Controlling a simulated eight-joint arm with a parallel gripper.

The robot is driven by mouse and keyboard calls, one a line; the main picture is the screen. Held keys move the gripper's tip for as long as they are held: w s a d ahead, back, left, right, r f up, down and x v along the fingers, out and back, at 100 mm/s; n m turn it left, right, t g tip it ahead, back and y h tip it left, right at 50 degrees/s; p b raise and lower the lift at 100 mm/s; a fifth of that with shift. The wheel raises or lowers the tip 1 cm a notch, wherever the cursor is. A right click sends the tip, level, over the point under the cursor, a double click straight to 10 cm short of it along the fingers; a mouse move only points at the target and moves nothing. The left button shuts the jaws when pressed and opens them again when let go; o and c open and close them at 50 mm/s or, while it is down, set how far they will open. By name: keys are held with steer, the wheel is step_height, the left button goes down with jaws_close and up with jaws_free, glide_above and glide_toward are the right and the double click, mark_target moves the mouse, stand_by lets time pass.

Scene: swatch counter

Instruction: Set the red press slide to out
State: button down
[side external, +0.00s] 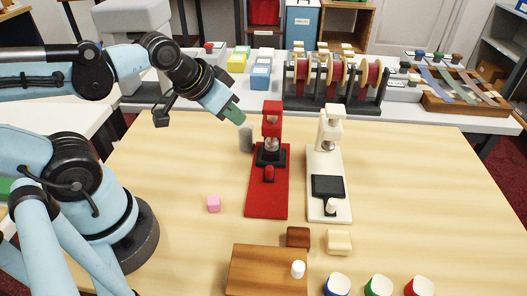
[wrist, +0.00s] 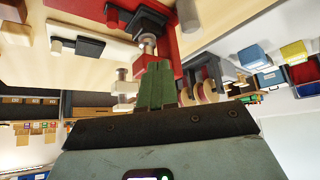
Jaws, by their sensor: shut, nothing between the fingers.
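The red press (side external: 260,200) stands mid-table; its base also shows upside down in the wrist view (wrist: 187,40). Its black slide (side external: 271,156) sits at the rear, under the press head, with a red knob (side external: 269,174) at its front. The slide also shows in the wrist view (wrist: 145,20). My gripper (side external: 236,115), with green fingers, is shut and empty. It is in the air left of the red press head, apart from it. The fingers also show in the wrist view (wrist: 155,88).
A grey cylinder (side external: 246,139) stands beside the red press, below my gripper. A cream press (side external: 318,211) stands to the right, its black slide (side external: 327,186) farther forward. The table's right side is clear.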

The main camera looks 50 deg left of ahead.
mark_target(269, 168)
steer(key=c, duration=1.8)
jaws_free()
steer(key=shift+o, duration=1.2)
steer(key=shift+d, duration=0.3)
steer(key=o, duration=0.5)
steer(key=d+m+g, duration=0.1)
steer(key=d, duration=0.1)
steer(key=s+d+m+g+h, duration=0.1)
steer(key=d+m, duration=0.1)
steer(key=shift+d+f+g, duration=0.1)
steer(key=shift+d+g, duration=0.15)
steer(key=shift+g, duration=0.05)
steer(key=shift+o, duration=0.2)
steer(key=shift+m, duration=0.3)
steer(key=shift+s+d+x, duration=0.1)
steer(key=shift+d+x, duration=0.05)
steer(key=shift+x, duration=1.85)
steer(key=shift+s+d+x, duration=0.1)
steer(key=shift+x, duration=1.9)
steer(key=shift+s+d+x, duration=0.1)
steer(key=shift+d+x, duration=0.05)
steer(key=shift+x, duration=1.8)
steer(key=shift+f, duration=0.1)
jaws_close()
